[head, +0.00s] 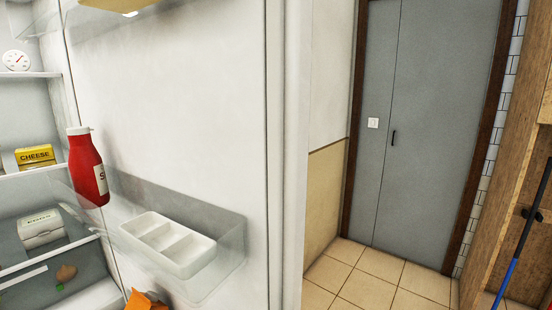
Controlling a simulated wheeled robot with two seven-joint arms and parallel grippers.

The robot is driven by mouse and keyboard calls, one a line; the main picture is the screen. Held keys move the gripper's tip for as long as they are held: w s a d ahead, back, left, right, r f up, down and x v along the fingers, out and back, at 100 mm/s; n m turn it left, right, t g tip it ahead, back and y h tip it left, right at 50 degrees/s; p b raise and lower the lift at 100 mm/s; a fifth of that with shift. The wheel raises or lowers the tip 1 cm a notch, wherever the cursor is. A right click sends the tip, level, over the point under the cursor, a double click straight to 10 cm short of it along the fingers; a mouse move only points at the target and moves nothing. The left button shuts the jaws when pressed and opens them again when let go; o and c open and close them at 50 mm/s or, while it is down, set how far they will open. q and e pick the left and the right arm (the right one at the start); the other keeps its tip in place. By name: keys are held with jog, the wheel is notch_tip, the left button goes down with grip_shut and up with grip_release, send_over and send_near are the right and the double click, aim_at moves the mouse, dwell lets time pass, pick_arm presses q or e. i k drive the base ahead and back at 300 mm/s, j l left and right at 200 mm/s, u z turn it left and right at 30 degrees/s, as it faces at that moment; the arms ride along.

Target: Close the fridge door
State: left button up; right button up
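The fridge door (185,95) stands open and fills the left and middle of the head view, with its inner face toward me. A clear door shelf (232,240) on it holds a white divided tray (168,246) and a red bottle with a white cap (86,168). The fridge interior (45,115) shows at the far left, with shelves visible. The door's outer edge (290,150) runs down the middle of the view. Neither of my grippers is in view.
Inside the fridge are a yellow cheese box (35,155), a white carton (40,228) and a round dial (16,60). An orange item (146,300) shows at the bottom. Tiled floor (375,285) lies clear before a grey door (440,130). Wooden shelving (520,190) stands right, beside a blue pole (508,275).

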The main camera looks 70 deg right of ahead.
aim_at(198, 112)
jog(key=l, duration=0.9)
jog(key=k+l, duration=0.15)
jog(key=l, duration=0.75)
jog(key=z, duration=0.05)
